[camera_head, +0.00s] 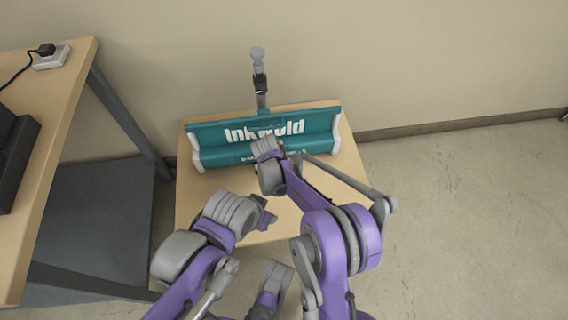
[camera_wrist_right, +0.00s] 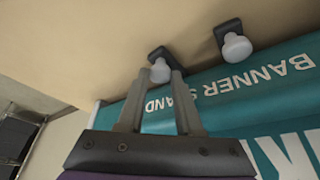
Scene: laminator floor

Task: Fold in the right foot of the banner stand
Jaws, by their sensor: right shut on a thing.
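The teal banner stand (camera_head: 215,137) with white end caps lies across a small wooden table. In the right wrist view its teal body (camera_wrist_right: 225,100) runs along the right side. Two dark brackets with white round knobs show there. My right gripper (camera_wrist_right: 160,78) has its fingers around the left white knob (camera_wrist_right: 159,69), which I take for a foot. The other knob (camera_wrist_right: 236,47) is free, to the right. In the head view my right gripper (camera_head: 281,148) is at the stand's front, and its fingertips are mostly hidden. My left gripper (camera_head: 267,212) is in front, apart from the stand; its jaw gap is unclear.
The small wooden table (camera_head: 195,205) has bare top in front of the stand. A pole with a grey head (camera_head: 258,65) rises behind. A larger workbench (camera_head: 62,120) with a dark device (camera_head: 15,150) stands left. The wall is close behind; open floor (camera_head: 470,220) lies right.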

